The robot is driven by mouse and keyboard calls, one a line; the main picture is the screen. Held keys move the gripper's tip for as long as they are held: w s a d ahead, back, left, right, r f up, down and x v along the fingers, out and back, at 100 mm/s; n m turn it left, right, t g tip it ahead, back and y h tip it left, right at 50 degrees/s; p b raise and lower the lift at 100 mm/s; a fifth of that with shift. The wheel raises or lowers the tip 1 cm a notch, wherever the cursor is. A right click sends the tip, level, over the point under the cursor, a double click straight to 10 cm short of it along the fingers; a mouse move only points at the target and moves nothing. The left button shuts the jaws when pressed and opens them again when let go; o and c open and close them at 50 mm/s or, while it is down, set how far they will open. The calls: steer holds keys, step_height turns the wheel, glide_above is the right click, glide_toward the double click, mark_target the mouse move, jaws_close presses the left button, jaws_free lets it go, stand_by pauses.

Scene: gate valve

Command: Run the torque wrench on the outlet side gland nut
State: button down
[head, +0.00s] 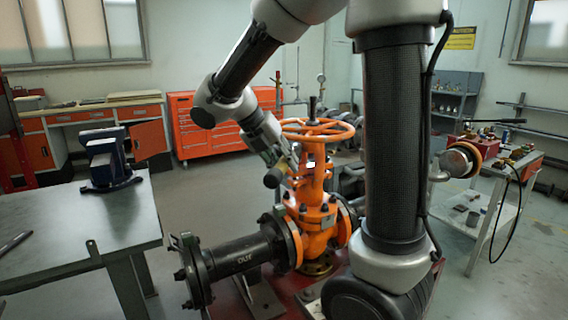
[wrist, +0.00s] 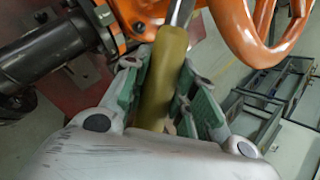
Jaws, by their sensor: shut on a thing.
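The orange gate valve (head: 318,205) stands mid-view with its handwheel (head: 318,131) on top. Its black pipe marked "OUT" (head: 240,258) runs to the left. My gripper (head: 284,163) is beside the valve's yoke, on the left, just below the handwheel. In the wrist view its green-padded fingers (wrist: 160,82) are shut on the olive-yellow handle of the torque wrench (wrist: 166,55). The wrench's metal shaft runs up out of the wrist view toward the orange valve. The wrench's head and the outlet side gland nut cannot be made out, so I cannot tell whether they touch.
A steel bench (head: 80,222) with a blue vise (head: 108,160) stands at the left. A cart (head: 490,200) with loose parts is at the right. Red tool cabinets (head: 208,128) line the back. The handwheel rim (wrist: 255,40) is close to my gripper.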

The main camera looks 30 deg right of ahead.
steer(key=shift+f, duration=1.35)
stand_by(1.1)
steer(key=shift+r, duration=0.2)
stand_by(0.4)
steer(key=shift+r, duration=1.4)
steer(key=shift+a, duration=0.1)
